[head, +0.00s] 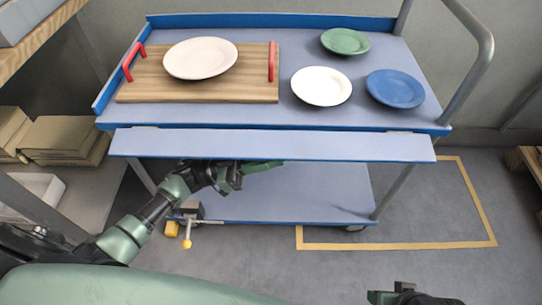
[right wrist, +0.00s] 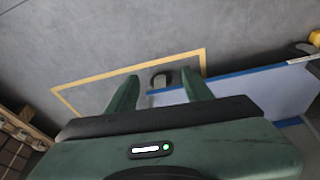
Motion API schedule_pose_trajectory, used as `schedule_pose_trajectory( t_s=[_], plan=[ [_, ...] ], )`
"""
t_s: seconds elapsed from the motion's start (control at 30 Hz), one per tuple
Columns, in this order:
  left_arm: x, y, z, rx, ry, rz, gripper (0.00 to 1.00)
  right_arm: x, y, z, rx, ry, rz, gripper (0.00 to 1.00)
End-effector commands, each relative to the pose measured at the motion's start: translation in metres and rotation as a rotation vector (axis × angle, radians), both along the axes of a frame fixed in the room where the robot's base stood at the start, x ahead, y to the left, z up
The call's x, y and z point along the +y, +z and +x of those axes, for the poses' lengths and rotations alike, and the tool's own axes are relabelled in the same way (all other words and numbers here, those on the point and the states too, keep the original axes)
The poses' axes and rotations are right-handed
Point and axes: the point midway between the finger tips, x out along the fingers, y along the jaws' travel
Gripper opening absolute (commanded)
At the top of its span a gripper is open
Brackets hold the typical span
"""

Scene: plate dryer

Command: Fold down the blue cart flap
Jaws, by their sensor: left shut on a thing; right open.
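My right gripper (head: 408,297) is at the bottom edge of the head view, away from the cart. Its fingers are apart and empty in the right wrist view (right wrist: 160,88).
The cart top holds a wooden tray (head: 140,90) with red handles and a white plate (head: 201,58), plus white (head: 321,86), green (head: 345,41) and blue (head: 395,88) plates. A yellow-knobbed lever (head: 187,242) is low at the left.

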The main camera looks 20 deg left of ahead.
Motion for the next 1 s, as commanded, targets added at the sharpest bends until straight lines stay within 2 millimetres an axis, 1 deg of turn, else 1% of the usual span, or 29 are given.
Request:
schedule_pose_trajectory(
  t_s=[0.63,0.67,0.7,0.9,1.0],
  plan=[
    [0.0,0.001,0.0,0.007,0.0,-0.001,0.0,0.0,0.002,0.001,-0.005,0.0,0.001,0.51],
    [0.0,0.001,0.0,0.011,0.0,-0.002,0.0,0.001,-0.002,0.002,-0.003,0.0,0.003,0.51],
    [0.0,0.002,-0.001,0.018,0.0,-0.004,0.0,0.001,-0.012,0.003,0.008,0.0,0.002,0.51],
    [-0.001,0.006,-0.003,0.071,-0.001,-0.019,0.0,0.003,-0.056,0.008,0.035,0.004,0.0,0.51],
    [-0.001,0.008,-0.004,0.097,0.0,-0.027,0.0,0.003,-0.079,0.008,0.047,0.006,-0.001,0.51]
  ],
)
